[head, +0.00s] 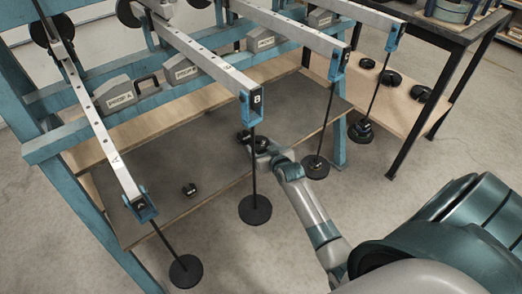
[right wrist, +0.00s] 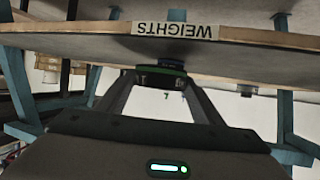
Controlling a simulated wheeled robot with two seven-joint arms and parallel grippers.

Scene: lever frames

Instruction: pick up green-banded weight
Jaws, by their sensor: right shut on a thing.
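My right arm reaches from the lower right to the grey shelf board (head: 215,160) in the head view. The right gripper (head: 263,149) is at the board's front edge, beside the dark weights. In the right wrist view its two fingers close on a dark round weight with a green band (right wrist: 150,69), the green-banded weight. The board edge labelled "WEIGHTS" (right wrist: 175,30) lies just beyond it. In the head view the band's colour is too small to tell. My left gripper is not in view.
Another dark weight (head: 243,137) stands close by the gripper, and a small one (head: 190,189) sits farther left. Levers with hanging rods and discs (head: 255,209) (head: 316,167) flank my forearm. A side table (head: 395,100) holds several more weights.

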